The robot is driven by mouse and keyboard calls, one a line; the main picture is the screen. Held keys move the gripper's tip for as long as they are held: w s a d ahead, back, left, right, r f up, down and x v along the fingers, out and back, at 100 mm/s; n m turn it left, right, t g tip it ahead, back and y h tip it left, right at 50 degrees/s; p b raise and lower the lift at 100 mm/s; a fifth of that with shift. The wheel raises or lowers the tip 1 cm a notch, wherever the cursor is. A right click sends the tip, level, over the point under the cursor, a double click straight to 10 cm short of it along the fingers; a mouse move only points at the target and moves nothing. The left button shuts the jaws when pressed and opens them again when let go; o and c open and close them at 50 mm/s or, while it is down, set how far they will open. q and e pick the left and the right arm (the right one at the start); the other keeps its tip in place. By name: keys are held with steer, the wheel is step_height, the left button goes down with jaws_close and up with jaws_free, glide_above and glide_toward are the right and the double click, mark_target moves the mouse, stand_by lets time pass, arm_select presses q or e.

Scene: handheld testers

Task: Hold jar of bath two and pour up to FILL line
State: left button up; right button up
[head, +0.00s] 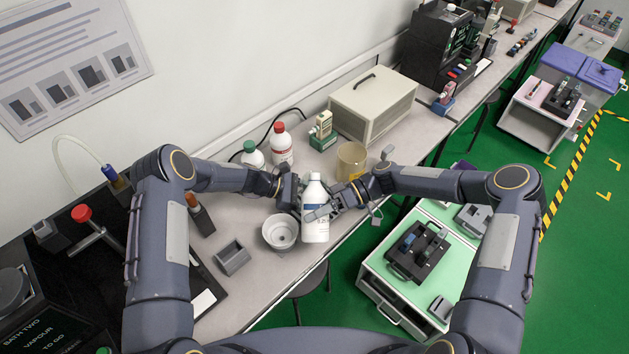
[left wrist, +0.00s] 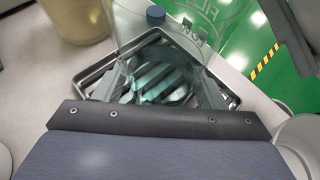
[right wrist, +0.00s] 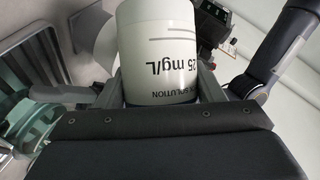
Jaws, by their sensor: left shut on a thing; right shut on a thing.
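A clear jar (left wrist: 150,35) with "FILL" and part of the word "TWO" on its wall shows in the left wrist view. My left gripper (left wrist: 160,85) is shut on it; in the head view this gripper (head: 291,193) is left of the white bottle and the jar is mostly hidden. My right gripper (head: 335,205) is shut on a white bottle (head: 315,225) with a blue label band, which looks roughly upright. In the right wrist view the bottle (right wrist: 160,50) sits between the fingers, its label reading "25 mg/L" and "SOLUTION". The liquid level in the jar is unclear.
A green-capped bottle (head: 252,155) and a red-capped bottle (head: 281,145) stand behind my left gripper. An amber jar (head: 351,160) stands behind the right one. A grey round cup (head: 280,233) and grey box (head: 232,258) are in front. A beige case (head: 373,103) stands farther back.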

steer(key=shift+s+r+m+g, duration=0.35)
steer(key=shift+r+m+g, duration=0.15)
steer(key=shift+m, duration=0.2)
stand_by(1.8)
steer(key=shift+s+r+m+g+y, duration=0.2)
steer(key=shift+r+m+g+y, duration=0.2)
steer(key=shift+r+m+y, duration=0.5)
stand_by(3.3)
steer(key=shift+w+f+n+t+h, duration=0.15)
steer(key=shift+f+n+t+h, duration=0.1)
steer(key=shift+f+n+h, duration=0.25)
steer(key=shift+w+f+n+t+h, duration=0.15)
steer(key=shift+f+n+t+h, duration=0.15)
steer(key=shift+f+n, duration=0.3)
